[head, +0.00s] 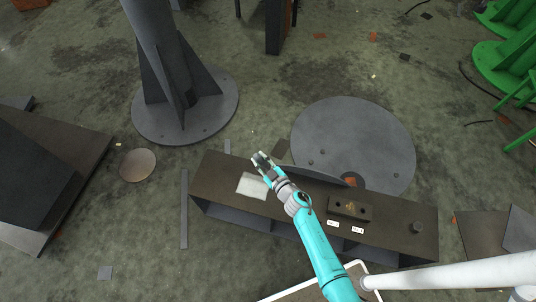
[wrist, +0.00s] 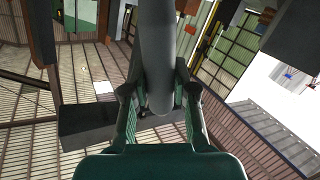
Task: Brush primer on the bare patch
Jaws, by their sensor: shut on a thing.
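The pale, nearly square bare patch (head: 252,186) lies on the left part of the top of a long dark steel beam (head: 400,215) in the head view. My gripper (head: 262,160) is just above and right of the patch in that picture, near the beam's far edge. Its height over the beam cannot be told. In the wrist view my gripper (wrist: 160,98) is shut on a thick grey rounded shaft (wrist: 157,45), which runs up out of the picture between the fingers. No bristles show, so I cannot tell whether the shaft is the brush.
A block with two holes (head: 349,208), white labels (head: 333,224) and a short dark cylinder (head: 417,228) are on the beam's right part. A finned column (head: 165,50) stands behind left. A large grey disc (head: 355,135) lies behind.

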